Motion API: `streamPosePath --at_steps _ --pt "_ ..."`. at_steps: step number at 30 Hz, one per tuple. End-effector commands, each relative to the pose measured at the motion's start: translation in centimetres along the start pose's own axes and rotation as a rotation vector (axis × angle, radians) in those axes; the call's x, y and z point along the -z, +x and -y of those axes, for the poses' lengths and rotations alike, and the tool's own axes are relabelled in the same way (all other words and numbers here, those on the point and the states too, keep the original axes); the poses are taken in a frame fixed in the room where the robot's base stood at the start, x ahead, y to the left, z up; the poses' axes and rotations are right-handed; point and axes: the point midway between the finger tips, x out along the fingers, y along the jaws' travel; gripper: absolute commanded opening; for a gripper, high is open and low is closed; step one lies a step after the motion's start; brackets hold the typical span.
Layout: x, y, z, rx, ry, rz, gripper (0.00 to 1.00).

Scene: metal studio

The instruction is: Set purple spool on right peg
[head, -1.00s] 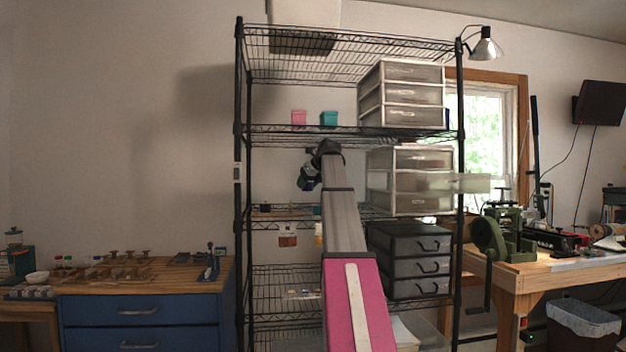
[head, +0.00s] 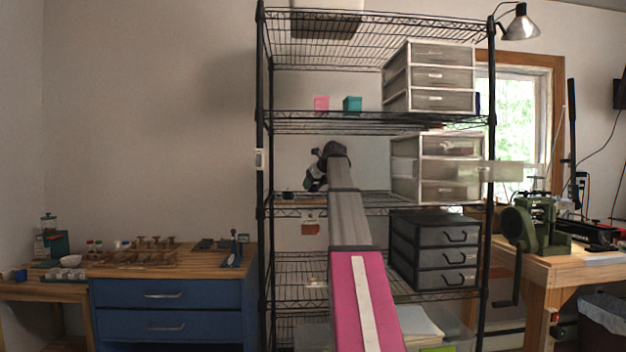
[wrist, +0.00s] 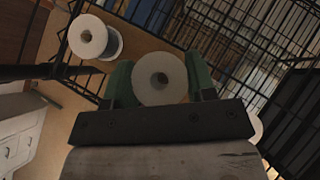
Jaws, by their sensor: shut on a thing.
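My gripper (wrist: 160,85) is shut on a spool (wrist: 163,72), whose pale round end with a centre hole faces the wrist camera. Its thread colour is hard to tell there. In the head view my gripper (head: 315,181) is small and dark, in front of the rack's middle shelf, with a small purple-and-white patch at it. A second spool (wrist: 95,38) with a white end and bluish winding stands up-left of my gripper in the wrist view. A pale round edge (wrist: 257,130) shows right of my gripper, mostly hidden. I cannot make out the right peg.
A black wire rack (head: 263,180) surrounds the arm's reach. Clear drawers (head: 450,170) and dark drawers (head: 445,250) fill its right side. The middle shelf's left part looks mostly free.

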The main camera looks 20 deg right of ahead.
Motion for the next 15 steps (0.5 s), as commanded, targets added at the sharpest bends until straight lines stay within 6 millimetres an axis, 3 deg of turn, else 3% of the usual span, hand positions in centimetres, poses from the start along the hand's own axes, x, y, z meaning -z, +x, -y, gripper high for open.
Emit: streamPosePath --at_steps 15 --pt "1.1 1.1 0.0 0.0 0.0 0.001 0.28"
